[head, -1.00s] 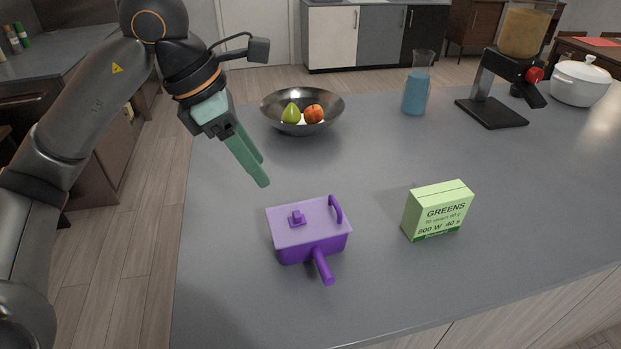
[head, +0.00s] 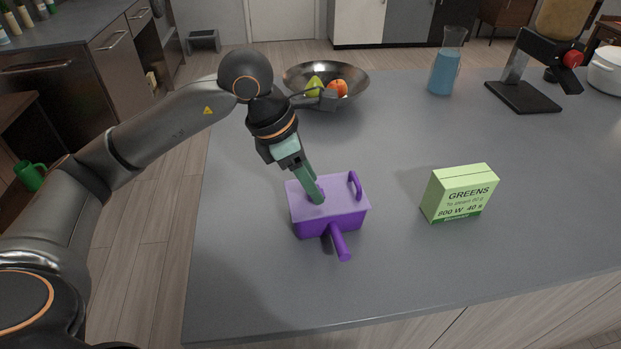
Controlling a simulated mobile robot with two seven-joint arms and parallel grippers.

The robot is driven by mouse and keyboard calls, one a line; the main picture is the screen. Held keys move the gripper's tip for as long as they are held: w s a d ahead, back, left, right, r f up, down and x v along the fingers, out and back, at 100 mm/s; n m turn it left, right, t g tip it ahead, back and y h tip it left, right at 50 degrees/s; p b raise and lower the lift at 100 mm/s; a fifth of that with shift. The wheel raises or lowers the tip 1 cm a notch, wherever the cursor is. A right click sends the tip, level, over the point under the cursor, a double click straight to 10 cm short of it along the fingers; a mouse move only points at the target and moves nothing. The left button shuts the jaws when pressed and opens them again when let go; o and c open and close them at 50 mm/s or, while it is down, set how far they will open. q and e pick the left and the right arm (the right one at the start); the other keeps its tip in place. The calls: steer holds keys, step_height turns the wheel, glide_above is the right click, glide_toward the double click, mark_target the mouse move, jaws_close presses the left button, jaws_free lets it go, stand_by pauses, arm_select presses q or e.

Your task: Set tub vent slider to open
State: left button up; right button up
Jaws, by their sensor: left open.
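The purple tub (head: 328,210) stands on the grey counter, with a lid, a loop handle (head: 355,186) at the right of the lid and a bar handle (head: 340,243) sticking out in front. My left gripper (head: 317,199) points down at the left part of the lid, over the place of the small vent slider. Its green fingers hide the slider almost wholly, and I cannot tell whether they touch it. The gripper is open. My right gripper is not in view.
A green GREENS box (head: 459,193) stands right of the tub. Behind are a metal bowl (head: 297,77) with fruit, a blue jug (head: 445,67) and a black-based dispenser (head: 523,96). The counter (head: 400,265) is clear around the tub.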

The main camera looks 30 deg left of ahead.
arm_select(q)
jaws_close()
stand_by(0.5)
stand_by(1.0)
